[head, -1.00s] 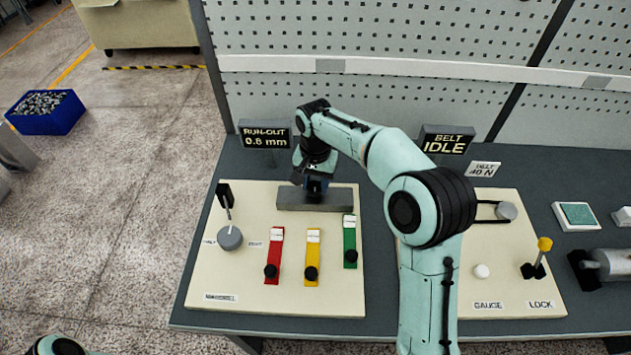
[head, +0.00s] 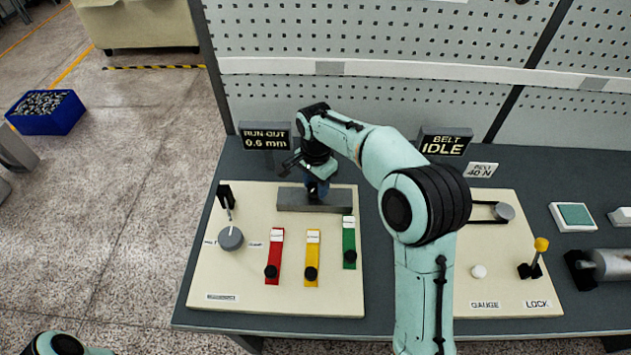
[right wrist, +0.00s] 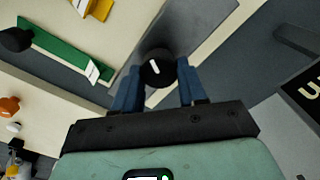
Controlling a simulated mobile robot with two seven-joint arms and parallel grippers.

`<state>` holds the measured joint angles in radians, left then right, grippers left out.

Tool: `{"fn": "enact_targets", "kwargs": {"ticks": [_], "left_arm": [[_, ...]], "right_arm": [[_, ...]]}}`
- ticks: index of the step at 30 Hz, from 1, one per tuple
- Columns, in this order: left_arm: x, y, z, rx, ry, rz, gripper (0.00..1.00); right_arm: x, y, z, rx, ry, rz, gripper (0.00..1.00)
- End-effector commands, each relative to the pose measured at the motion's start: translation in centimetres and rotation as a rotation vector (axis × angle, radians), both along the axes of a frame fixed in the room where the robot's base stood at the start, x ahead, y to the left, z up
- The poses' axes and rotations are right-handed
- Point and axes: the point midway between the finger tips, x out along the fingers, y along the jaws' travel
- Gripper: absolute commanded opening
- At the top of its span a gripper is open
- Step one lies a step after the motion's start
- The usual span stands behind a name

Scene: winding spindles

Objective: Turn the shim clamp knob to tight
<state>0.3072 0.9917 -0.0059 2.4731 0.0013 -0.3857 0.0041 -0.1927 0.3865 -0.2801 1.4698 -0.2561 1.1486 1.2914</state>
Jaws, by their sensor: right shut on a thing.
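The shim clamp knob (right wrist: 157,68) is black and round with a white pointer line, in the right wrist view. It sits at a grey metal block (head: 300,199) at the back of the left cream panel. My right gripper (head: 317,188) reaches down over the block, and its blue fingers (right wrist: 158,82) are shut on the knob from both sides. In the head view the gripper hides the knob. No tight mark is readable near it. My left gripper is out of view; only a bit of my left arm shows at the bottom left.
Red (head: 274,257), yellow (head: 312,258) and green (head: 349,243) tagged strips with black knobs lie in front of the block. A grey dial (head: 231,239) stands at left. The run-out sign (head: 265,136) reads 0.6 mm; the belt sign (head: 444,143) reads IDLE.

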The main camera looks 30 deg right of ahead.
Motion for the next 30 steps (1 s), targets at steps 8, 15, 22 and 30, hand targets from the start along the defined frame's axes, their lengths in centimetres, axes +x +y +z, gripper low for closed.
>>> {"fn": "enact_targets", "kwargs": {"ticks": [8,15,22,30], "left_arm": [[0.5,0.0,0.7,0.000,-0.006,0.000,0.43],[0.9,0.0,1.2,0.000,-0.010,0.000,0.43],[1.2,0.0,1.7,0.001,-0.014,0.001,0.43],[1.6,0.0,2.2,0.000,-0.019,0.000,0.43]], "right_arm": [[0.0,0.1,0.1,0.000,-0.001,-0.261,0.11],[-0.1,0.0,0.1,0.000,-0.001,-0.490,0.11],[-0.2,0.1,0.1,0.000,0.000,-0.703,0.11],[-0.3,0.1,0.1,0.000,-0.001,-0.907,0.11]]}}
